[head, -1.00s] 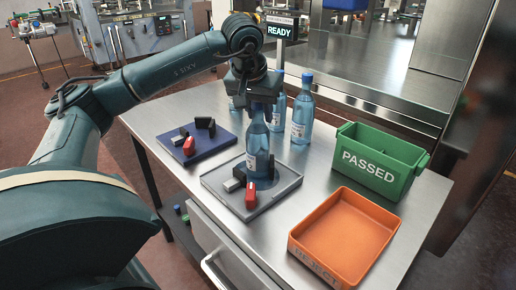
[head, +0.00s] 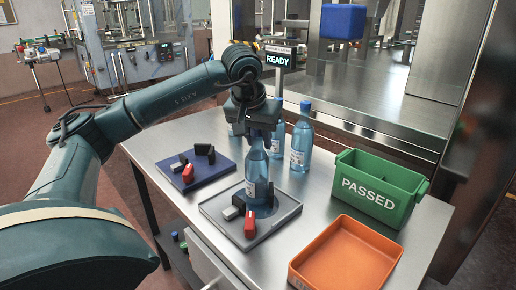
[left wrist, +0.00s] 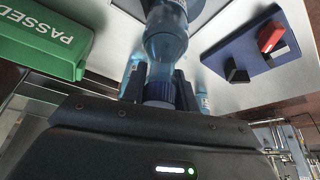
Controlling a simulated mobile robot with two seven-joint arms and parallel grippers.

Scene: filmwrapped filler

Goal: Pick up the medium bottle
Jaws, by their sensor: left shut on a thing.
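My left gripper (head: 263,122) points down and is shut on the neck of a clear blue bottle (head: 257,172) with a white label. The bottle is upright over the grey tray (head: 286,212); blocks partly hide its base, and I cannot tell whether it touches the tray. In the left wrist view, the gripper's fingers (left wrist: 160,92) close around the neck below the blue cap of this bottle (left wrist: 166,45). Two similar capped bottles (head: 302,138) (head: 277,140) stand behind it, and another is mostly hidden by the gripper. My right gripper is not in view.
Red, black and grey blocks (head: 250,226) are in the grey tray beside the bottle. A blue tray (head: 207,178) with blocks lies to the left. A green PASSED bin (head: 372,190) and an orange bin (head: 346,252) stand to the right. A READY display (head: 278,60) rises behind.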

